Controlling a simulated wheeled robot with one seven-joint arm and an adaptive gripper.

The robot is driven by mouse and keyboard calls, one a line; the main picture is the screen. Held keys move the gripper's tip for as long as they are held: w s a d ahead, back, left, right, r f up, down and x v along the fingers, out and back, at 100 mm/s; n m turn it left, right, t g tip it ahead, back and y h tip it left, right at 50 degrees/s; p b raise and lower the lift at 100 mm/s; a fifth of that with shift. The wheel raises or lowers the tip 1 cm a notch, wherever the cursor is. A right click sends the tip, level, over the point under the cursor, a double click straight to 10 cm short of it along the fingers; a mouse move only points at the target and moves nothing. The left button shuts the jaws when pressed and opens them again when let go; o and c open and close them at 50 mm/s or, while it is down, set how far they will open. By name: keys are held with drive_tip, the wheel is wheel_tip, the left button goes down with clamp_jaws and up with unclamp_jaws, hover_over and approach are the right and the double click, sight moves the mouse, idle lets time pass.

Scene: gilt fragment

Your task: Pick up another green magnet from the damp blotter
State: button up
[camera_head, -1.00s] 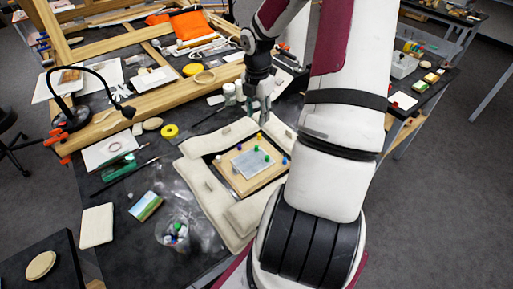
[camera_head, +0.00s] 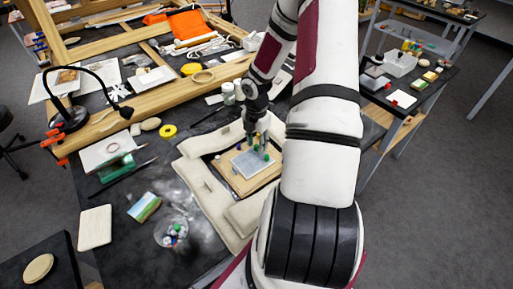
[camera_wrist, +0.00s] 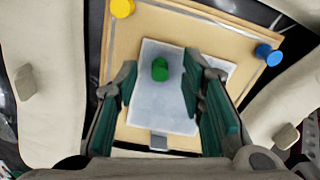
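The damp blotter (camera_wrist: 158,105), a pale grey sheet, lies on a tan wooden board (camera_wrist: 122,60) inside a padded frame. A green magnet (camera_wrist: 160,69) stands on the blotter in the wrist view. My gripper (camera_wrist: 160,80) is open, its two green-padded fingers either side of that magnet's place in the picture; I cannot tell the height gap. In the head view, my gripper (camera_head: 258,144) is over the back of the blotter (camera_head: 247,167), and a green magnet (camera_head: 266,157) shows near its right edge. The fingers partly hide the magnets there.
A yellow magnet (camera_wrist: 122,8) and a blue magnet (camera_wrist: 268,54) stand on the board's margins. Cream padded cushions (camera_head: 243,214) surround the board. A clear jar (camera_head: 171,236) holding several magnets stands at the front left. Wooden beams (camera_head: 180,85) cross the table behind.

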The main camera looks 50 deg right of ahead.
drive_tip(key=shift+f, duration=0.35)
drive_tip(key=shift+c, duration=0.6)
drive_tip(key=c, duration=0.7)
drive_tip(key=shift+r, duration=0.1)
